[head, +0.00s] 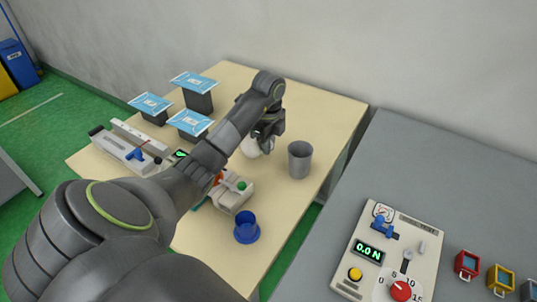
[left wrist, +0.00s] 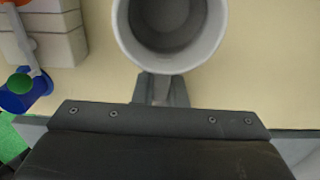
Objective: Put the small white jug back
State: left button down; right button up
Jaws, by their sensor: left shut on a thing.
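The small white jug (head: 251,148) is at the far part of the beige table, partly hidden behind my left gripper (head: 266,136). In the left wrist view the jug (left wrist: 169,62) shows from above with a round pale rim and a grey, empty-looking inside. My left gripper (left wrist: 160,88) is shut on the jug's near side, probably at its handle. I cannot tell whether the jug's base touches the table. My right gripper is in neither view.
A grey metal cup (head: 300,159) stands right of the jug. Blue-topped containers (head: 191,123) stand left. A grey table (head: 460,165) with a control panel (head: 395,250) is at right.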

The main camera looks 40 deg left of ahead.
pick_arm(q)
jog(key=shift+f+p, duration=0.35)
jog(key=shift+f, duration=0.45)
jog(key=shift+w+f, duration=0.1)
jog(key=shift+f, duration=0.35)
jog(key=shift+f, duration=0.15)
jog(key=c, duration=1.5)
grip_release()
